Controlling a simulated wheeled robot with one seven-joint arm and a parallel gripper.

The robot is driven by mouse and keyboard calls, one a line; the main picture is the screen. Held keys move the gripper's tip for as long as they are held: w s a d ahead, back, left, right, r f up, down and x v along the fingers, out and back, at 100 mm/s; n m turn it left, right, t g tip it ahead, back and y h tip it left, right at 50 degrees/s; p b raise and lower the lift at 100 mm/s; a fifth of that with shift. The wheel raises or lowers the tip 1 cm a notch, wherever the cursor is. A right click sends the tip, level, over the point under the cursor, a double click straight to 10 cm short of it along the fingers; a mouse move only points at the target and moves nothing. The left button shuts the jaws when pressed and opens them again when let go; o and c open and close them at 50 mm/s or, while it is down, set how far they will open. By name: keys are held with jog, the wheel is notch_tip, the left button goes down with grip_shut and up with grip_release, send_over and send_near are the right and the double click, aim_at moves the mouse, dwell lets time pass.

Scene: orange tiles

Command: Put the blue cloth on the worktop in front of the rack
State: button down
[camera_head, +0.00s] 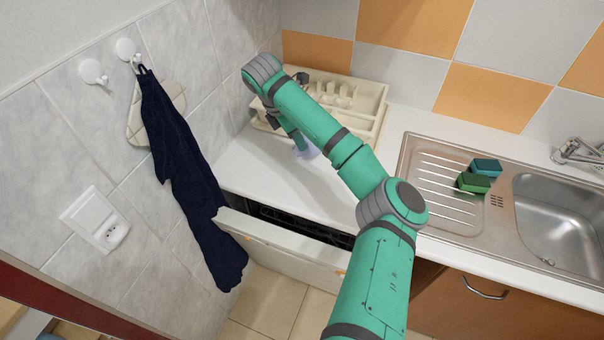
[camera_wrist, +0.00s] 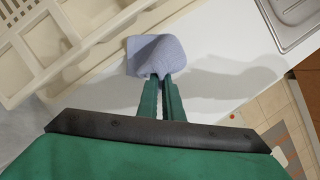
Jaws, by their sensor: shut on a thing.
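The light blue cloth (camera_wrist: 155,52) is pinched at its near edge between the two fingertips of my gripper (camera_wrist: 161,79), which is shut on it. The cloth is bunched at the fingers and spreads out beyond them, over the white worktop (camera_wrist: 222,50) just in front of the cream rack (camera_wrist: 52,50). I cannot tell whether it touches the worktop. In the head view only a small pale part of the cloth (camera_head: 309,152) shows, mostly hidden behind my arm. The rack (camera_head: 368,93) stands at the back of the worktop (camera_head: 262,168), partly covered by my arm.
A dark navy towel (camera_head: 190,165) hangs from a wall hook at left. A steel sink (camera_head: 570,225) with a drainboard is at right, with two sponges (camera_head: 480,175). A partly open appliance door (camera_head: 280,245) is below the worktop. Worktop left of my gripper is clear.

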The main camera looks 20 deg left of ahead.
jog(key=s, duration=0.1)
jog(key=s+d, duration=0.1)
jog(key=s, duration=0.2)
jog(key=shift+s+d+f, duration=0.15)
jog(key=shift+s+f, duration=0.05)
jog(key=shift+f, duration=0.15)
jog(key=s+f, duration=0.1)
jog(key=s, duration=0.1)
jog(key=s+d+f, duration=0.1)
jog(key=s+f, duration=0.2)
jog(key=s, duration=0.1)
jog(key=shift+s+d+f, duration=0.3)
jog(key=shift+f, duration=0.1)
jog(key=c, duration=1.6)
grip_release()
jog(key=shift+o, duration=0.2)
